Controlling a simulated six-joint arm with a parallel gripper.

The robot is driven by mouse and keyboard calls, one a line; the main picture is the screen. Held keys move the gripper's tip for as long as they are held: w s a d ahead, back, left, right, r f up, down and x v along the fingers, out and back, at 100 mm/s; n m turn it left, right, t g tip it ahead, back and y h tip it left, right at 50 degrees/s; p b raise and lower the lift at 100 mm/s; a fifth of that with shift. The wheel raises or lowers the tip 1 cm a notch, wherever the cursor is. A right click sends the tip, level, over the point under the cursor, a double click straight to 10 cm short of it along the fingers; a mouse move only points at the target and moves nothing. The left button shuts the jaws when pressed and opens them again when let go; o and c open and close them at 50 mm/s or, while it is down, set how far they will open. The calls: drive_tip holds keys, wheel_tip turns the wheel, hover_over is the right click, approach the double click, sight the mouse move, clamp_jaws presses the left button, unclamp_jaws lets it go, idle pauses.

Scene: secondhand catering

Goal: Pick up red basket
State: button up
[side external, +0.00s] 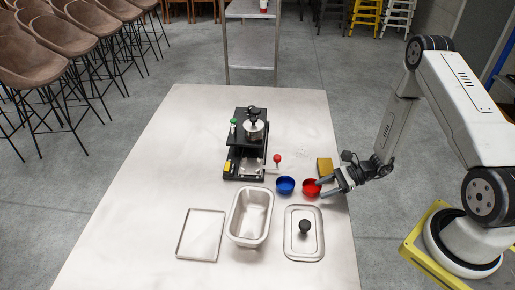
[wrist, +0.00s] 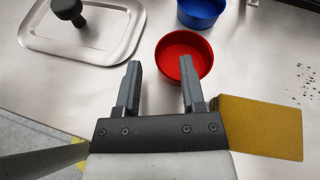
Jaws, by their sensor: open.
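The red basket, a small round red bowl (side external: 311,188), stands upright on the steel table, right of a blue bowl (side external: 285,185). In the wrist view the red bowl (wrist: 184,54) lies just ahead of my fingers, and the blue bowl (wrist: 201,12) is beyond it. My gripper (side external: 325,188) is at the red bowl's right side. In the wrist view my gripper (wrist: 160,76) is open, with nothing held between its fingers. The right fingertip overlaps the bowl's near rim in the picture; I cannot tell if they touch.
A steel lid with black knob (side external: 304,248), a deep steel pan (side external: 250,216) and a flat tray (side external: 201,235) lie at the front. A black press-like device (side external: 247,145) stands behind. A yellow sponge-like block (side external: 325,167) is close to my gripper. The table's left side is clear.

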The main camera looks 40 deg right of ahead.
drive_tip(key=shift+x, duration=1.15)
clamp_jaws()
